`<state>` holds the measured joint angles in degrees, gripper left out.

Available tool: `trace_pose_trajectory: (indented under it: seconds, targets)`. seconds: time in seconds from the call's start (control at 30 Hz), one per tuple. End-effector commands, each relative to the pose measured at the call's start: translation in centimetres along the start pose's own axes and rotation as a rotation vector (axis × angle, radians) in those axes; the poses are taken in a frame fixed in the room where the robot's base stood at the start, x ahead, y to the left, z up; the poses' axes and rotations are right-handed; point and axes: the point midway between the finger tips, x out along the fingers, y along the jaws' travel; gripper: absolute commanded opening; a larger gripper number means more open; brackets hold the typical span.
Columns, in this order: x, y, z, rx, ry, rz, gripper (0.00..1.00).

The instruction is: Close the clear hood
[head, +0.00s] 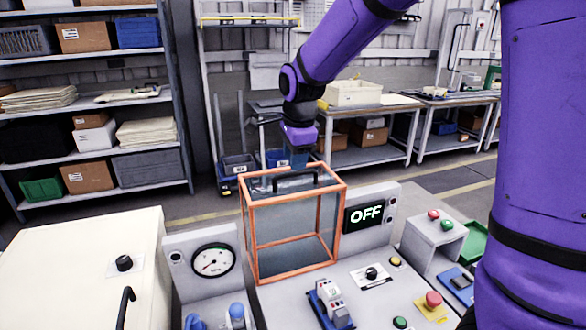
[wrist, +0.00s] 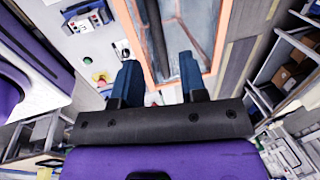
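The clear hood (head: 292,224) is a see-through box with an orange frame, upright on the grey machine. A black handle (head: 283,179) runs along its top. I cannot tell from these views whether its lower edge rests fully on the machine. My gripper (head: 297,153) is above and behind the top of the hood in the head view; its fingertips are hard to make out there. In the wrist view my gripper (wrist: 158,68) has its two dark blue fingers apart with nothing held. The orange frame (wrist: 226,35) and a dark bar, seemingly the handle (wrist: 155,38), show beyond them.
A display reading OFF (head: 366,214) stands right of the hood, and a dial gauge (head: 213,261) left. Knobs, buttons and a small grey-and-red device (head: 329,303) sit in front. A cream cabinet (head: 75,270) is at left. Shelves and benches stand behind, across open floor.

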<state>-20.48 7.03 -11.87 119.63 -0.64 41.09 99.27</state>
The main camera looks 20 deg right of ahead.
Motion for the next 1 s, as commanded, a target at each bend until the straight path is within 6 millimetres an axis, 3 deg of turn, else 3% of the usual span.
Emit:
trace_pose_trajectory:
  seconds: [0.23,0.63,0.8,1.0]
  targets:
    - [3.0,0.0,0.0,-0.002,0.001,0.001,0.39]
    - [3.7,0.0,0.0,-0.002,0.0,0.0,0.39]
    - [3.7,0.0,0.0,-0.002,0.0,0.0,0.02]
    - [3.7,0.0,0.0,-0.002,0.0,-0.001,0.0]
